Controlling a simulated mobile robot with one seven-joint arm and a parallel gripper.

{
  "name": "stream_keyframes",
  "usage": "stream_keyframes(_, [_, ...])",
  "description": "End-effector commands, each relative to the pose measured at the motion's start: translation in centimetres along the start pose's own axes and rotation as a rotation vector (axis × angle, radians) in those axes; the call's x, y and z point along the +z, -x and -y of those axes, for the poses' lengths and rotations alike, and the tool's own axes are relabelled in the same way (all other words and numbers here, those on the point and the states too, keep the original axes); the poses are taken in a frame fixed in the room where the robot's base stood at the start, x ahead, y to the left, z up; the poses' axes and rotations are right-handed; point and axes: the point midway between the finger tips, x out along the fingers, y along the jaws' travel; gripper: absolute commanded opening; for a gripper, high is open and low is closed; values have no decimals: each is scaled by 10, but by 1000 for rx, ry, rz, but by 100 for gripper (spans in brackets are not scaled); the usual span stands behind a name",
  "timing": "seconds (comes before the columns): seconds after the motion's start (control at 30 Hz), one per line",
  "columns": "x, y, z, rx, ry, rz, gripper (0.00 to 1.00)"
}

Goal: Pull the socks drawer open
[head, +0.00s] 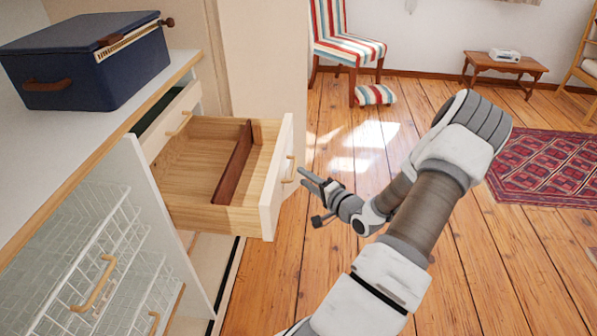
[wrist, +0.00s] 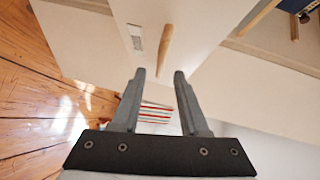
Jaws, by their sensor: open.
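A pale wooden drawer (head: 232,215) stands pulled well out of the cabinet in the head view. It looks empty, with a dark wooden divider (head: 233,162) inside. Its white front has a wooden bar handle (head: 290,168), which also shows in the wrist view (wrist: 165,46) beside a small label (wrist: 136,38) too small to read. My gripper (head: 306,180) is just in front of this handle. In the wrist view my gripper (wrist: 160,76) is open and empty, its fingertips short of the handle and apart from it.
Another drawer with a handle (head: 180,123) sits farther back in the cabinet. White wire baskets (head: 105,255) are at the left, beside a white panel (head: 165,220). A navy box (head: 90,62) stands on the top (head: 60,135).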

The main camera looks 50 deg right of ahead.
Motion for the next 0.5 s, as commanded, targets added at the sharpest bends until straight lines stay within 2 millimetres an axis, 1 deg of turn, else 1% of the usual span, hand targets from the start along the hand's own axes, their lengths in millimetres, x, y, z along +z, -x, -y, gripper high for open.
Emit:
stream_keyframes(0.03, [-2, 15, 3, 2, -2, -5, 44])
stream_keyframes(0.3, [-1, 81, 2, 2, -2, -4, 44])
stream_keyframes(0.4, [-1, 100, 2, 1, -1, -3, 44])
stream_keyframes(0.5, [-1, 115, 2, 1, 0, -4, 44])
